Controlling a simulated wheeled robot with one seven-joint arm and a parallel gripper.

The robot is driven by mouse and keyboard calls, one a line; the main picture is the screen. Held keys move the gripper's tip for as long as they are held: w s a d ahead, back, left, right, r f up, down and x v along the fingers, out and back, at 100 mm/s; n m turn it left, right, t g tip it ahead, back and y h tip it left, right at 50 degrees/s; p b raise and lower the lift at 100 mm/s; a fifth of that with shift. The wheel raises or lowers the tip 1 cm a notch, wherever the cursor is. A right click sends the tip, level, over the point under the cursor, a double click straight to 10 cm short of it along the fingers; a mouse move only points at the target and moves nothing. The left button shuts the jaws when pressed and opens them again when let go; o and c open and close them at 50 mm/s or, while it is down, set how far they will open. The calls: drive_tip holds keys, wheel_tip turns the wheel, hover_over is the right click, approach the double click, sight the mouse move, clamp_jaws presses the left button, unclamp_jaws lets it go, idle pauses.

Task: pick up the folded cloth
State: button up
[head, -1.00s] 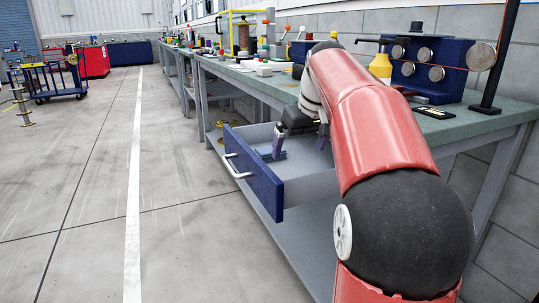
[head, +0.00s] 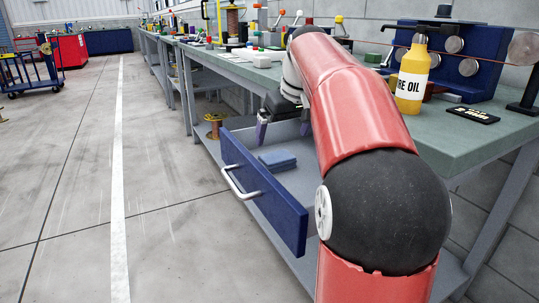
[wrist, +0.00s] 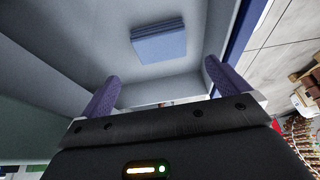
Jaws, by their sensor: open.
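The folded cloth (head: 277,160) is a small blue stack lying flat on the floor of the open drawer (head: 262,192). It also shows in the wrist view (wrist: 159,43), beyond the fingertips and roughly centred between them. My gripper (head: 283,127) is above the far part of the drawer, apart from the cloth. In the wrist view its two purple fingers (wrist: 163,82) are spread wide with nothing between them. In the head view my red arm hides part of the drawer and the right finger is only partly seen.
The drawer's blue front with its silver handle (head: 240,184) juts out from under the green bench (head: 460,137). A yellow oil bottle (head: 411,78) and a blue block with knobs stand on the bench. A spool (head: 214,122) is beyond the drawer.

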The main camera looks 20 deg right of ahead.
sight(276, 155)
drive_tip(key=b+x, duration=0.1)
drive_tip(key=x, duration=0.7)
drive_tip(key=shift+a, duration=0.15)
drive_tip(key=shift+r, duration=0.1)
drive_tip(key=shift+s, duration=0.1)
drive_tip(key=c, duration=1)
